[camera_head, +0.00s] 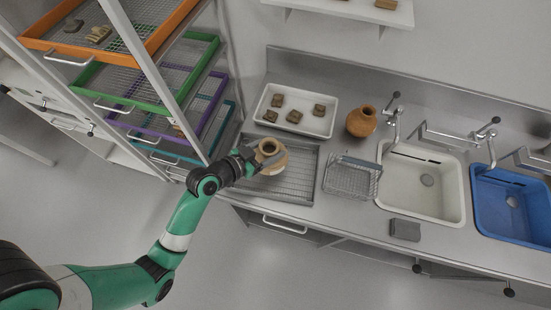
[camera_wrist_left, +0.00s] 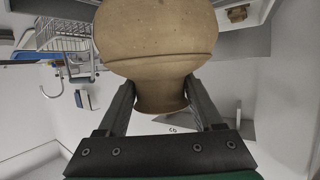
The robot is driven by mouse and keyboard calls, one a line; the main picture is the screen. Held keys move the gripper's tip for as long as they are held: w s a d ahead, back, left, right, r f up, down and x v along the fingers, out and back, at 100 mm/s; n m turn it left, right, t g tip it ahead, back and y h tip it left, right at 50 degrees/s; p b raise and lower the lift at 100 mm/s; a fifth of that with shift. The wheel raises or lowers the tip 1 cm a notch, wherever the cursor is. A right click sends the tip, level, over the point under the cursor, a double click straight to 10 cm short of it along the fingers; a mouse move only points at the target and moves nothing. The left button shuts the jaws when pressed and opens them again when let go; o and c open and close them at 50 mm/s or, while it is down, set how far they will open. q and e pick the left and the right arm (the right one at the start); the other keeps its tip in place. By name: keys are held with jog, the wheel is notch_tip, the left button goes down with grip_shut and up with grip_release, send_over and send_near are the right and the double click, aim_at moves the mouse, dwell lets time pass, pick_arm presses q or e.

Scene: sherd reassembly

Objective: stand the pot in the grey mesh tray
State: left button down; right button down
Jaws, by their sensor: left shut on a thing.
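The pot (camera_head: 270,160) is tan and round-bodied, with a narrower neck and a dark open mouth visible in the head view. My left gripper (camera_head: 252,158) is shut on it. In the left wrist view, the fingers of my left gripper (camera_wrist_left: 162,95) press either side of the narrower part of the pot (camera_wrist_left: 155,45). The grey mesh tray (camera_head: 297,187) lies on the steel counter, and the pot is over its back part. I cannot tell whether the pot touches the mesh. My right gripper is not in view.
A white tray (camera_head: 325,123) with several brown sherds and an orange-brown jar (camera_head: 361,121) stand behind. A wire rack (camera_head: 350,180) is close to the right, before a white sink (camera_head: 435,207) and blue sink (camera_head: 520,219). A drawer rack (camera_head: 150,102) stands left.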

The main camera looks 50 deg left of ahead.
pick_arm(q)
jog(key=shift+w+d+f, duration=0.25)
jog(key=shift+w+f, duration=0.25)
jog(key=shift+f, duration=0.15)
jog(key=f, duration=0.1)
jog(key=f+b, duration=0.1)
jog(key=shift+w+d+f, duration=0.1)
jog(key=shift+w+f, duration=0.1)
jog(key=shift+f, duration=0.5)
jog(key=shift+f+b, duration=0.2)
jog(key=shift+b, duration=0.2)
jog(key=shift+c, duration=0.2)
grip_release()
